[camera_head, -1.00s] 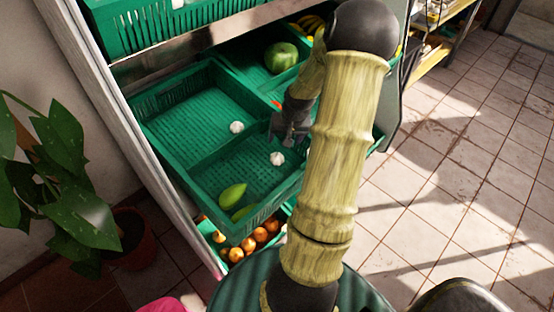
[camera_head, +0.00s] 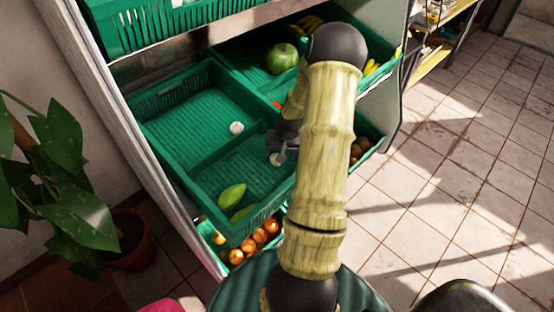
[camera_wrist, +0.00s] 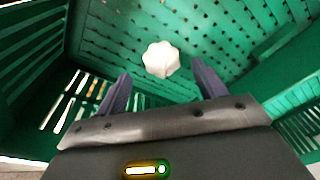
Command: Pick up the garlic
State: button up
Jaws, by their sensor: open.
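A white garlic bulb (camera_wrist: 161,59) lies on the green crate floor in the wrist view, just beyond my fingertips and between their lines.
Green crate walls (camera_wrist: 290,90) stand close around my gripper. Green vegetables (camera_head: 232,194) lie at the crate's near end. Onions (camera_head: 260,236) sit in a lower crate. A round green vegetable (camera_head: 281,58) lies at the back. A potted plant (camera_head: 70,190) stands at left.

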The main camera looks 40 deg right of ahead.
jog(key=x, duration=0.3)
jog(key=shift+w+a+f, duration=0.1)
jog(key=shift+a+f, duration=0.05)
jog(key=shift+f, duration=0.25)
jog(key=shift+c, duration=0.4)
jog(key=c, duration=1)
